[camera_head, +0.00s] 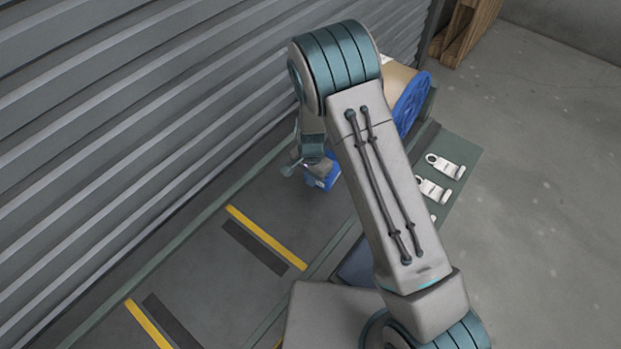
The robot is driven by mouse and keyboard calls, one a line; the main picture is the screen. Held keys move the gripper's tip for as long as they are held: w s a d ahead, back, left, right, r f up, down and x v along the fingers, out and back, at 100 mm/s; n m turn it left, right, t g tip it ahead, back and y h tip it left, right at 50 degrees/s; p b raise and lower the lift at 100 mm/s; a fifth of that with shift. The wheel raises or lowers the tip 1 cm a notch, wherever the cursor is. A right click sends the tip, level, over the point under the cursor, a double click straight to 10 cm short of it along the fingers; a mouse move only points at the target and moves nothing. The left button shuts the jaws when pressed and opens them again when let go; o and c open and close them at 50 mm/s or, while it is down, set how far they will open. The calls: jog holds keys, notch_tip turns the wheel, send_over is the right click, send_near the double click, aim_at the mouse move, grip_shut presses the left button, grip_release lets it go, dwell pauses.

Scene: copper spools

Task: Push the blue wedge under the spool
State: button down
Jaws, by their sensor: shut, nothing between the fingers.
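The spool, with a blue flange (412,104) and a tan wound body (396,80), stands at the back behind my arm, which hides much of it. The blue wedge (325,182) is on the grey floor strip, left of my forearm and nearer than the spool. My gripper (297,168) is low, just left of the wedge, and shut with nothing held. It is small and partly covered by my own wrist, so I cannot tell whether it touches the wedge. The space between wedge and spool is hidden behind my arm.
A corrugated grey wall (150,110) runs along the left. Yellow stripes (265,237) and dark bars (252,248) mark the strip in front. Several pale metal brackets (445,166) lie on a green surface at right. A wooden frame (465,35) stands at the back. The floor at right is clear.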

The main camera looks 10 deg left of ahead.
jog(key=w+d, duration=0.2)
jog(key=w, duration=0.1)
jog(key=w+d+b, duration=0.1)
jog(key=w+d, duration=0.1)
jog(key=w, duration=0.1)
jog(key=w+d+b, duration=0.1)
jog(key=w+d, duration=0.1)
jog(key=w, duration=0.2)
jog(key=shift+w, duration=0.1)
jog(key=shift+w+d, duration=0.2)
jog(key=shift+w, duration=0.1)
jog(key=shift+d, duration=0.1)
